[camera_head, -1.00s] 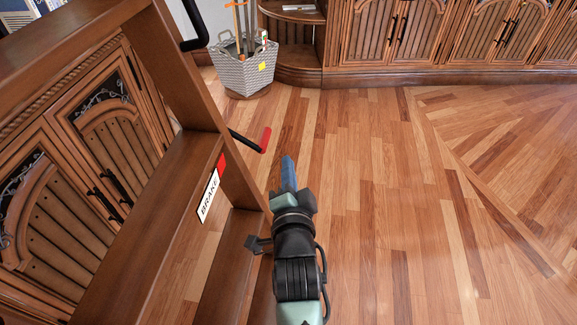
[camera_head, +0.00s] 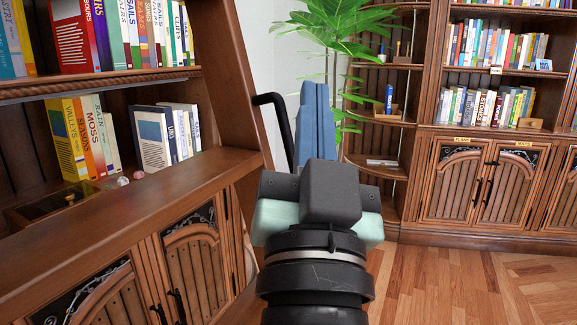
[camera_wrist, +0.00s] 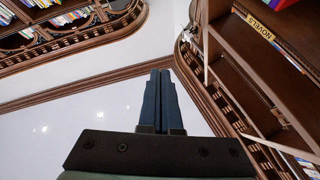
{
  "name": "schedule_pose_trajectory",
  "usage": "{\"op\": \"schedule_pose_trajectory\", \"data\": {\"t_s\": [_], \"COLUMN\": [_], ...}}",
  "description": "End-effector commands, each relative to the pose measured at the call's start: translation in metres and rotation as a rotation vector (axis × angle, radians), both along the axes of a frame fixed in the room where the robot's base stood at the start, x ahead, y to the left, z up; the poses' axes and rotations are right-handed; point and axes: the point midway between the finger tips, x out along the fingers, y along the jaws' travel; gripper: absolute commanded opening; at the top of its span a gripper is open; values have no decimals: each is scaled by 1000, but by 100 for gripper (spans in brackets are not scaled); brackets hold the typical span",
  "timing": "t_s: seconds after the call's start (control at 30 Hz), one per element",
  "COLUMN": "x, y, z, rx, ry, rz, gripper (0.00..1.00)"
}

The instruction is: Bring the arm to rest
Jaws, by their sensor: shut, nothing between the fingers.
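My gripper (camera_head: 314,128) is raised in the middle of the head view, its blue fingers together and pointing up. It holds nothing. In the wrist view the two blue fingers (camera_wrist: 158,98) lie side by side against the pale ceiling. The black handle (camera_head: 276,118) on the ladder shows just left of my fingers in the head view; I cannot tell the gap between them. My arm hides part of the floor and the lower ladder.
A bookshelf with a wooden ledge (camera_head: 150,185) stands close on the left. A green plant (camera_head: 345,25) is behind my fingers. Shelves and cupboards (camera_head: 480,185) line the back right. Open wooden floor (camera_head: 450,280) lies at the lower right.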

Motion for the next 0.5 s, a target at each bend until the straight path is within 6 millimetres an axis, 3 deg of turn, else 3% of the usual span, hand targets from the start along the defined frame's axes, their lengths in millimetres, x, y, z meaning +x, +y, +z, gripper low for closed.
{"op": "schedule_pose_trajectory", "data": {"t_s": [0.03,0.13,0.2,0.5], "x": [-27,-84,-73,-71], "y": [9,26,23,23], "z": [32,82,117,211], "rx": [-66,-199,-192,-189], "ry": [-78,-219,-188,-185], "rz": [-27,-105,-102,-99], "gripper": [0,0,0,0]}}
